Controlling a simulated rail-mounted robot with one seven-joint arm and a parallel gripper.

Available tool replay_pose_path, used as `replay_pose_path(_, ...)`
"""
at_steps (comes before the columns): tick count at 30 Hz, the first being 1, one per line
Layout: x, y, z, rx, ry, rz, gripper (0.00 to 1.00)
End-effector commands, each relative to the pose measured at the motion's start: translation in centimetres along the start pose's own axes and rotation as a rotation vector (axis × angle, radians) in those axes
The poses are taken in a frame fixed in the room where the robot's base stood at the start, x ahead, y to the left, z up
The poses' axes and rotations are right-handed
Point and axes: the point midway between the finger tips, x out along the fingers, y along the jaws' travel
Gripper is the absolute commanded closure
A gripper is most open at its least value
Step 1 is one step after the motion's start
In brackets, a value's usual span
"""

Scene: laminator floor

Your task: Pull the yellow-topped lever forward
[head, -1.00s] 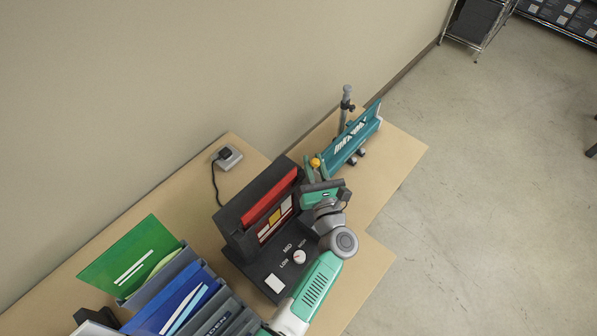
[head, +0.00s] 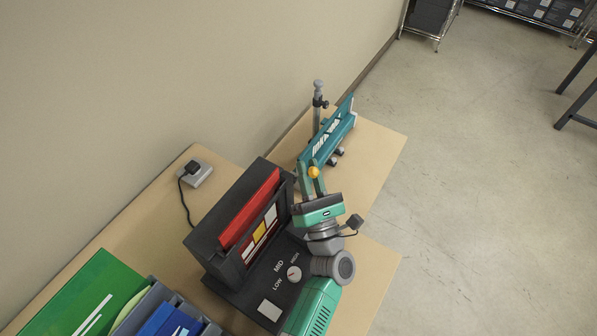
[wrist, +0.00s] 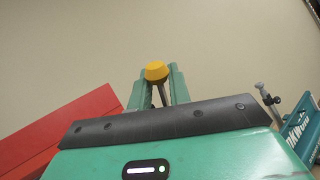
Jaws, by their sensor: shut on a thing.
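The lever's yellow top (head: 313,172) shows in the head view, to the right of the black machine with a red part. In the wrist view the yellow knob (wrist: 156,71) sits on a thin metal shaft (wrist: 161,95). My gripper (head: 313,177) has its green fingers on either side of the lever just below the knob, and it is shut on the lever. The lever's foot is hidden behind my gripper. The black machine (head: 212,240) carries a dial (head: 294,273) marked low, mid and high.
A teal device (head: 330,137) with a grey post (head: 318,100) stands just beyond my gripper on the table (head: 385,150). A socket box (head: 196,173) with a cord lies at the left. Green and blue folders (head: 75,295) stand at the front left.

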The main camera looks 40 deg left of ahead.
Motion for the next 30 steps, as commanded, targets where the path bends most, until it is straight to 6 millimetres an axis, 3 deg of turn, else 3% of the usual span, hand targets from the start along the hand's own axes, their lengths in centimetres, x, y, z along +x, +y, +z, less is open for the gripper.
replay_pose_path(10, 0.1, 0.0, 0.3, -0.001, -0.006, 0.003, 1.0)
replay_pose_path(11, 0.1, 0.0, 0.3, -0.001, -0.006, 0.003, 0.75)
replay_pose_path(13, 0.1, 0.0, 0.3, -0.001, -0.006, 0.002, 0.62)
replay_pose_path(21, -0.2, 0.0, 0.1, 0.0, -0.003, 0.0, 0.62)
replay_pose_path(23, -1.0, 0.0, 0.1, 0.0, -0.003, 0.0, 0.62)
replay_pose_path(28, -5.3, -0.1, 0.2, -0.001, -0.005, -0.003, 0.62)
replay_pose_path(30, -7.0, 0.5, 1.5, -0.003, -0.006, -0.003, 0.62)
